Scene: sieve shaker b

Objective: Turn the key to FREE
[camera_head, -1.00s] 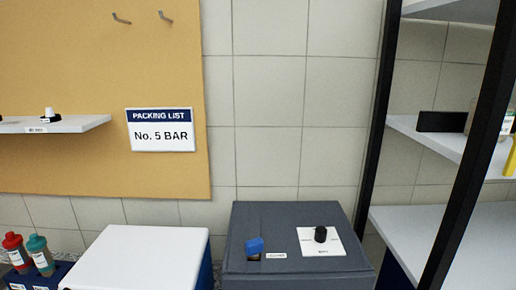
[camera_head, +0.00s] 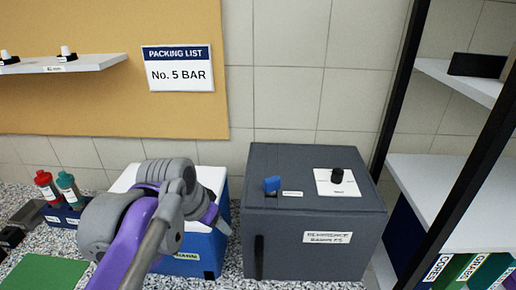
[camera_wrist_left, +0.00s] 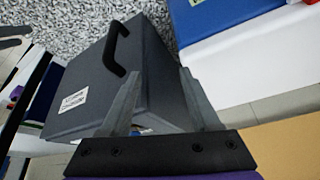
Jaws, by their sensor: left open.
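A dark grey box (camera_head: 275,225) stands on the counter. The blue key (camera_head: 272,185) stands up from the left part of its top, beside a small white label (camera_head: 292,193) whose words are too small to read. My left gripper (camera_head: 222,222) is left of the grey box and apart from the key, partly hidden by its own arm. In the left wrist view its two fingers (camera_wrist_left: 159,75) are apart and empty, with the grey box (camera_wrist_left: 160,85) behind them. The key cannot be made out in that view. My right gripper is not in view.
A black knob (camera_head: 337,176) on a white plate (camera_head: 325,188) is on the grey box's top. A blue cooler-like box with a white lid (camera_head: 125,180) stands left, behind my arm. A black-framed shelf (camera_head: 445,195) stands right. Red and teal bottles (camera_head: 67,186) stand far left.

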